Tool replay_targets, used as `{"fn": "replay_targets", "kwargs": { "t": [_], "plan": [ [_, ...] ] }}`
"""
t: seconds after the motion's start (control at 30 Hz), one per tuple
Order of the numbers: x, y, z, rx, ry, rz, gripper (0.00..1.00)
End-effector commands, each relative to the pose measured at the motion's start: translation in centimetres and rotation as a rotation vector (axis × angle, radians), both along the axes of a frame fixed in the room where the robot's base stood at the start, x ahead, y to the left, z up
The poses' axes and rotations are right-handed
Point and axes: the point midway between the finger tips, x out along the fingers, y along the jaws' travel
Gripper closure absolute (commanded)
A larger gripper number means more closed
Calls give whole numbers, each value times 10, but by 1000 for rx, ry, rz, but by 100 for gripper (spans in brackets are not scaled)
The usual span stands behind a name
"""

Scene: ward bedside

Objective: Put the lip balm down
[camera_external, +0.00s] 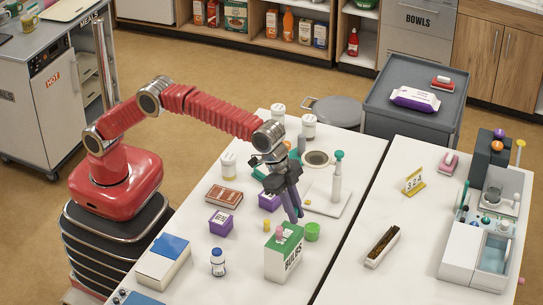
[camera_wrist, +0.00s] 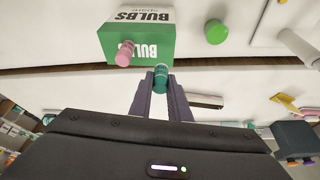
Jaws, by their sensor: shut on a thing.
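My gripper (camera_external: 297,217) is over the table, just behind the green and white BULBS box (camera_external: 284,255). In the wrist view its fingers (camera_wrist: 160,88) are closed on a small teal cylinder (camera_wrist: 160,76), which looks like the lip balm. The cylinder's lower part is hidden between the fingers. In the external view I cannot make it out. The BULBS box also shows in the wrist view (camera_wrist: 138,40), close by, with a small pink cylinder (camera_wrist: 125,53) at its top.
A green round tub (camera_external: 312,232) stands right of the box. A purple box (camera_external: 221,222), a blue-capped bottle (camera_external: 218,262), a red book (camera_external: 224,196) and a white board with a pump bottle (camera_external: 337,180) are around. A dark gap divides the two tables.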

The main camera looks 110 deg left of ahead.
Motion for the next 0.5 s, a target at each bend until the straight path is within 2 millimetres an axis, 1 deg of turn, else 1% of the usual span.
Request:
{"fn": "replay_targets", "kwargs": {
  "t": [0.23,0.3,0.5],
  "plan": [
    [-1,0,-30,0,2,0,100],
    [-1,0,-33,0,1,0,100],
    [0,0,-34,0,1,0,100]
  ]
}}
